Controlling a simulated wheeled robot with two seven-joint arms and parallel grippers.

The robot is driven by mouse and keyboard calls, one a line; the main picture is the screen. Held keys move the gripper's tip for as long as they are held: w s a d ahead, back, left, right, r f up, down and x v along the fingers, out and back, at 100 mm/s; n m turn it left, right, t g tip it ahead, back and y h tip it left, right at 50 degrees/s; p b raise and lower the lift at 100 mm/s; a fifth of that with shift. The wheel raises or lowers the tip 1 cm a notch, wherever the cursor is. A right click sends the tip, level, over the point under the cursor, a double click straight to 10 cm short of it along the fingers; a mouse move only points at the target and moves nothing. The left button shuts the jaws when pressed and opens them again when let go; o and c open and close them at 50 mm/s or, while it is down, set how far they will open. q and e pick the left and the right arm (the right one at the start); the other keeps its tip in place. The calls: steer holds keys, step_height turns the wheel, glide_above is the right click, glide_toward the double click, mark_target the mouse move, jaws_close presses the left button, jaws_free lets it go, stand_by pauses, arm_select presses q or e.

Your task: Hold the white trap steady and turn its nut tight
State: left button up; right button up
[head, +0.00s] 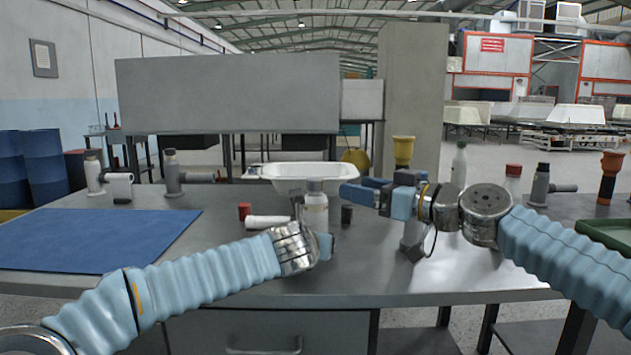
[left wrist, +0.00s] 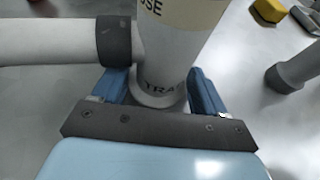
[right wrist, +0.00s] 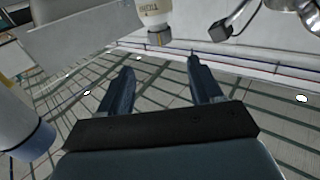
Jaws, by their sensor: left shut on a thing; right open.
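The white trap (head: 315,215) stands upright near the middle of the table, with a grey nut (head: 314,185) on top. Its side pipe (head: 268,222) points left; it also shows in the left wrist view (left wrist: 50,42), with a dark collar. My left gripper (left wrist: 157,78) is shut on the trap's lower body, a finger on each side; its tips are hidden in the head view. My right gripper (head: 352,190) is open and empty, just right of the trap near nut height. In the right wrist view the nut (right wrist: 158,38) appears upside down beyond the open fingers (right wrist: 159,66), apart from them.
A red cap (head: 244,211) and a dark cylinder (head: 347,214) stand beside the trap. A blue mat (head: 100,240) covers the table's left. Other fittings (head: 173,172) and a white bottle (head: 459,165) stand along the back. A green tray (head: 608,234) is at the right edge.

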mark_target(314, 179)
steer(key=x, duration=1.2)
steer(key=shift+s+f, duration=0.15)
steer(key=c, duration=1)
steer(key=n+g+y, duration=0.3)
steer(key=g, duration=0.2)
steer(key=shift+a+n, duration=0.1)
steer(key=shift+n, duration=0.3)
steer(key=shift+n+g+y, duration=0.4)
steer(key=shift+g, duration=0.2)
steer(key=shift+s, duration=0.1)
